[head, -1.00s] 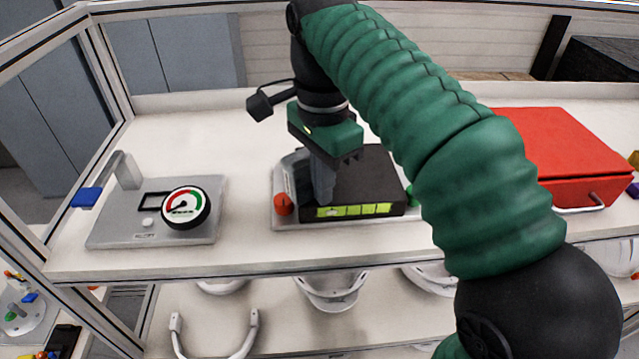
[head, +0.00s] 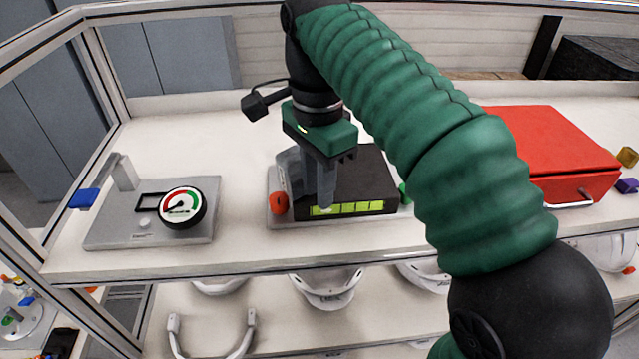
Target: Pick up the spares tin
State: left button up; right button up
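A red box with a metal handle (head: 548,148), which looks like the spares tin, sits at the right of the bench top with its lid down. No label shows on it. My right gripper (head: 318,203) points down well to its left, at the left front of a black box (head: 365,180) with lit yellow-green segments. Its fingers overlap the black box in the picture; contact is unclear, and I cannot tell how far apart they are. My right arm crosses between the black box and the red box. My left gripper is out of view.
The black box sits on a grey base (head: 275,222) with a red knob (head: 277,204). A grey plate with a dial gauge (head: 183,208) is at the left. Yellow (head: 627,157) and purple (head: 626,186) blocks lie at the far right. White helmet shells (head: 327,287) are on the shelf below.

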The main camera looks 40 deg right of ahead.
jog(key=r, duration=0.4)
jog(key=shift+w+r+p, duration=0.25)
jog(key=shift+r+p, duration=0.05)
notch_tip(320, 180, up, 12)
jog(key=p, duration=0.9)
jog(key=shift+s+d+p, duration=0.2)
jog(key=shift+s+p, duration=0.05)
jog(key=shift+p, duration=0.15)
jog(key=shift+w, duration=0.1)
